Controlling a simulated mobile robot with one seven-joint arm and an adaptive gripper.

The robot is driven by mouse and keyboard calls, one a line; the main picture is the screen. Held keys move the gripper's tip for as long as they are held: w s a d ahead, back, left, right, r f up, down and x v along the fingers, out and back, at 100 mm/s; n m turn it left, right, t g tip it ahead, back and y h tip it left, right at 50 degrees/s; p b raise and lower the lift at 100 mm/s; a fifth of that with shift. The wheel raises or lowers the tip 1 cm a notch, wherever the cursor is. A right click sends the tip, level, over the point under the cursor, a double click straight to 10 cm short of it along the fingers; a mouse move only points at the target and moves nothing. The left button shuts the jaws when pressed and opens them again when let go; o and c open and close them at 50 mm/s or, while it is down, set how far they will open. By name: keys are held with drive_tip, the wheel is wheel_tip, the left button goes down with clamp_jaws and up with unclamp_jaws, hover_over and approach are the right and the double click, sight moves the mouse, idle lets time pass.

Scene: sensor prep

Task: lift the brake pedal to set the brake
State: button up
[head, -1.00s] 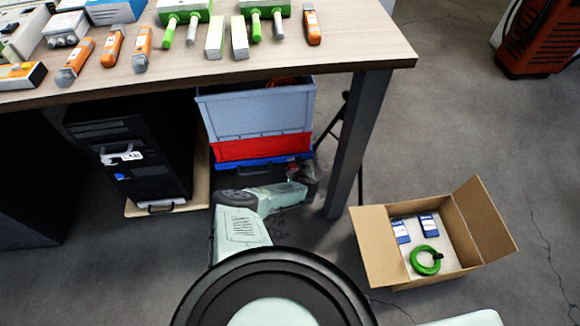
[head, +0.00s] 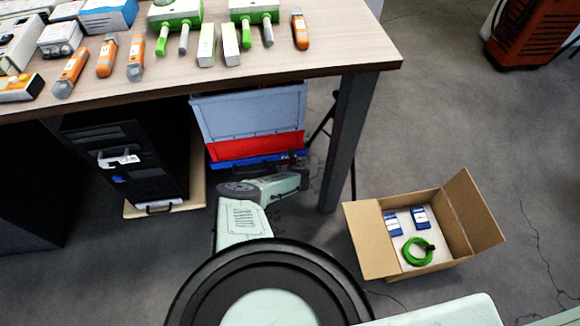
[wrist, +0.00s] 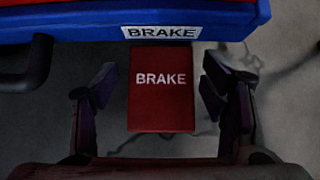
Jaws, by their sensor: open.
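The red brake pedal (wrist: 160,108), lettered BRAKE, sticks out from the blue cart base (wrist: 70,22) in the wrist view. A white BRAKE label (wrist: 161,32) is on the blue edge just above it. My gripper (wrist: 160,84) is open, with one dark finger on each side of the pedal and a visible gap on both sides. I cannot tell the height of the fingers relative to the pedal. In the head view, the blue base (head: 240,164) carries a red bin (head: 255,147) and a grey bin (head: 250,112); my arm hides the pedal there.
The workbench (head: 290,72) stands above, with its dark leg (head: 345,140) right of the cart. A black computer (head: 125,160) is on a wooden board to the left. An open cardboard box (head: 375,240) lies on the floor at right. A dark handle (wrist: 28,68) is left of the pedal.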

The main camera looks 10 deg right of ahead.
drive_tip(key=shift+s+r, duration=0.1)
drive_tip(key=shift+s, duration=0.05)
drive_tip(key=v, duration=1.1)
drive_tip(key=shift+s+r, duration=0.2)
drive_tip(key=shift+r, duration=0.1)
idle(0.4)
